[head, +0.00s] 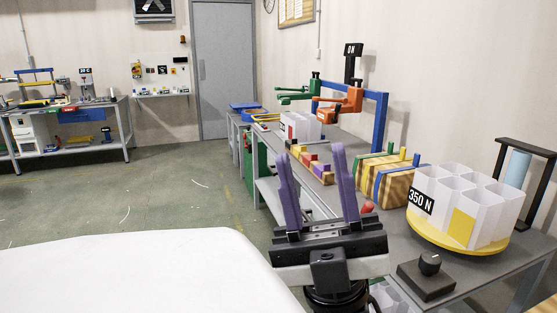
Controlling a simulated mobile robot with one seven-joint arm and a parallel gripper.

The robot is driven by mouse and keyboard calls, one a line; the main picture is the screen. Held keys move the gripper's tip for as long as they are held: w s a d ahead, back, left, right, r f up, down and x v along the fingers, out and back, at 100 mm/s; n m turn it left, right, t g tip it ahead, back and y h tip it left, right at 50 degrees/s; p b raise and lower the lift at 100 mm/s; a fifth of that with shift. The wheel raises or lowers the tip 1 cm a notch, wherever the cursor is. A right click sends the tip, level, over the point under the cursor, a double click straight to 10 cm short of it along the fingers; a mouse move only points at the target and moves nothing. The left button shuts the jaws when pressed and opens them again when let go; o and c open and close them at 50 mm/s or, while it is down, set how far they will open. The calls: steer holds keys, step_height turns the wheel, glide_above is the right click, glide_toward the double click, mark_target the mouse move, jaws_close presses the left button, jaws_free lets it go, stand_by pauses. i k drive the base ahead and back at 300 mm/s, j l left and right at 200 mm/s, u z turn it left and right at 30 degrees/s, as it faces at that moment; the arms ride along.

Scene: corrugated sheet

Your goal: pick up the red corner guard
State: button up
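My gripper (311,154) is in the lower middle of the head view, with two purple fingers pointing up and spread wide apart. Nothing is held between them. A small red piece (367,207) shows just right of the right finger, on or near the grey bench; its lower part is hidden. Small red, yellow and purple blocks (314,167) lie in a row on the bench, seen between the fingers and beyond them. I cannot tell which red piece is the corner guard.
On the grey bench (395,235), a white divided holder (470,190) stands on a yellow turntable at right, with a black knob box (428,275) in front. A strapped wooden block (398,183) and green and orange clamps (340,103) stand farther back. Open floor (150,200) lies left.

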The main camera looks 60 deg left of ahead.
mark_target(305, 159)
steer(key=u, duration=1.75)
